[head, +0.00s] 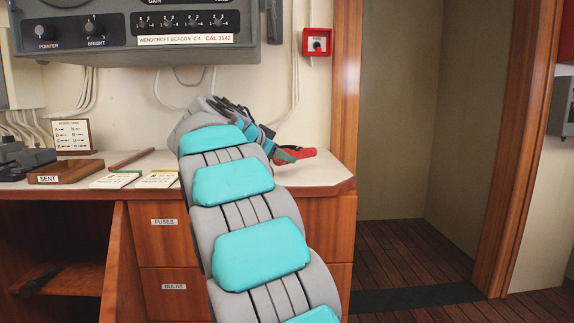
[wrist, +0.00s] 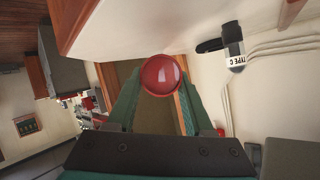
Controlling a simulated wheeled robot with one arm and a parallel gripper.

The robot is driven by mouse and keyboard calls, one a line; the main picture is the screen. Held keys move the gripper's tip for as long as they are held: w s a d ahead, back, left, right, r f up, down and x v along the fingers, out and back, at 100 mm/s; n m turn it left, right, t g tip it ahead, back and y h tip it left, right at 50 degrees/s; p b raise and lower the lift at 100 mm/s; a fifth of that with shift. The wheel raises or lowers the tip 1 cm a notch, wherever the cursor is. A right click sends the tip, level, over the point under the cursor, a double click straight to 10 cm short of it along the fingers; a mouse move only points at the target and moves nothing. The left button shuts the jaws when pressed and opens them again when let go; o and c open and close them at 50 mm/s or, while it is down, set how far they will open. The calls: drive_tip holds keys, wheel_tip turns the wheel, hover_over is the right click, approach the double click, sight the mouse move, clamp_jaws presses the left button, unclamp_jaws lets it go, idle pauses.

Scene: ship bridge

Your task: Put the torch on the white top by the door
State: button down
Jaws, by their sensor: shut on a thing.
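The red torch (head: 298,153) is in my gripper (head: 279,150), over the right end of the white top (head: 318,174) beside the doorway. In the wrist view its round, shiny red end (wrist: 160,76) sits between the two green fingers of my gripper (wrist: 160,90), which are shut on it. The torch looks roughly level in the head view. Whether it touches the white top or hangs a little above it, I cannot tell. My arm hides part of the top and the middle of the cabinet front.
A beacon panel (head: 180,25) and a red wall box (head: 317,42) hang above. The open doorway (head: 400,130) is at the right.

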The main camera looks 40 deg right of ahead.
sight(284, 164)
drive_tip(key=shift+d, duration=0.55)
drive_tip(key=shift+d+f, duration=0.15)
drive_tip(key=shift+f, duration=0.75)
drive_tip(key=shift+d+f, duration=0.15)
drive_tip(key=shift+f, duration=0.7)
drive_tip(key=shift+f, duration=0.1)
drive_tip(key=shift+c, duration=1.4)
unclamp_jaws()
drive_tip(key=shift+a, duration=0.1)
drive_tip(key=v, duration=1.2)
drive_tip(key=shift+b, duration=0.4)
drive_tip(key=shift+s, duration=0.15)
